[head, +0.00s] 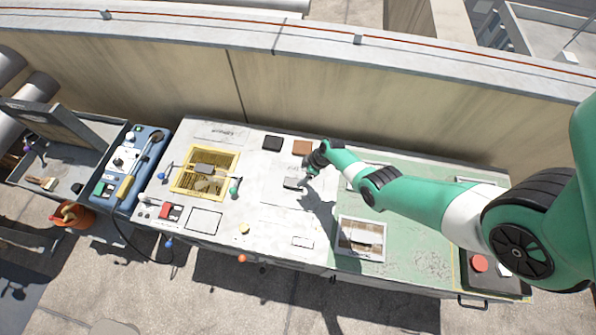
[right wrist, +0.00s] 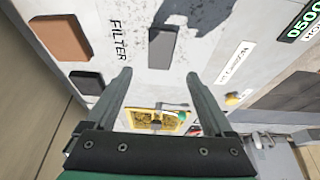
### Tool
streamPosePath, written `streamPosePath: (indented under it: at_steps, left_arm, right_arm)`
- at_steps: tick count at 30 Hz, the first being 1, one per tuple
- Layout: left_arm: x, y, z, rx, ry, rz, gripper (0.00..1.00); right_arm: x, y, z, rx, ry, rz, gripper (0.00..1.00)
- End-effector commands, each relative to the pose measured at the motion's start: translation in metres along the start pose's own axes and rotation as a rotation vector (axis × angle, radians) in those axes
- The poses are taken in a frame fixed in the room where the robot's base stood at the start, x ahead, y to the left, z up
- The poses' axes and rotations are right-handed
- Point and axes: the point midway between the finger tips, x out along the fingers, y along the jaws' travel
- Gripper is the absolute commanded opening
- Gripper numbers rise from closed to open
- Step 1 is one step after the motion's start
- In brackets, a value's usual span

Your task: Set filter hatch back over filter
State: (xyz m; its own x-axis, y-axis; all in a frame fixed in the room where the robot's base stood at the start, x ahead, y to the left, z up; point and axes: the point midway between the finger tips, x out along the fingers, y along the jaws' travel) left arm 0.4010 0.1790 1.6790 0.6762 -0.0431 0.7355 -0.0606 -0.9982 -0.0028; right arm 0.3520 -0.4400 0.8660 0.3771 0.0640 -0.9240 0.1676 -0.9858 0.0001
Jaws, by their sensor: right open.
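A pale panel lettered FILTER, which looks like the filter hatch (head: 283,199), lies flat on the middle of the long unit. It also shows in the right wrist view (right wrist: 128,62). A dark grey block like a handle (right wrist: 162,47) sits on it. My right gripper (head: 310,171) hangs close by the handle in the head view. In the right wrist view its fingers (right wrist: 159,77) are apart and empty, with the handle beyond the tips. A yellow-framed opening (head: 178,185), possibly the filter's, lies to the left of the panel. My left gripper is not in view.
A black block (head: 272,143) and a brown block (head: 302,147) stand at the unit's back edge. Small coloured knobs flank the yellow frame. A blue box (head: 118,165) and grey trolley stand left. A wall (head: 180,75) runs behind.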

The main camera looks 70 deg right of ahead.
Motion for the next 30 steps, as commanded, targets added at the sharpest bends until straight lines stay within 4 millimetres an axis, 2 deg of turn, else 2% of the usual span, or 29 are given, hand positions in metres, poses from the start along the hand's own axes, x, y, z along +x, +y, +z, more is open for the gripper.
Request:
streamPosePath:
  at_steps: [1,6,20,23,26,29,30]
  left_arm:
    - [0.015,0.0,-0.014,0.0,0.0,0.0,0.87]
    - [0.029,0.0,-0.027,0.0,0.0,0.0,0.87]
    - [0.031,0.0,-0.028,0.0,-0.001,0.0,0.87]
    - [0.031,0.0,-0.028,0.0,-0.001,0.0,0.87]
    - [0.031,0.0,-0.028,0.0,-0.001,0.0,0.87]
    - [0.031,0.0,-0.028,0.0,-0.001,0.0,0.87]
    - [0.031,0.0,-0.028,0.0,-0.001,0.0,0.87]
  right_arm:
    - [-0.019,0.0,-0.004,0.002,0.0,0.0,0.87]
    - [-0.036,0.0,-0.002,0.001,0.0,0.0,0.87]
    - [-0.038,0.0,0.0,0.0,0.0,0.0,0.87]
    - [-0.04,0.003,-0.005,-0.004,0.006,0.008,0.87]
    - [-0.051,0.018,-0.037,-0.027,0.045,0.062,0.87]
    - [-0.083,0.043,-0.11,-0.066,0.145,0.17,0.87]
    - [-0.103,0.051,-0.149,-0.082,0.204,0.222,0.87]
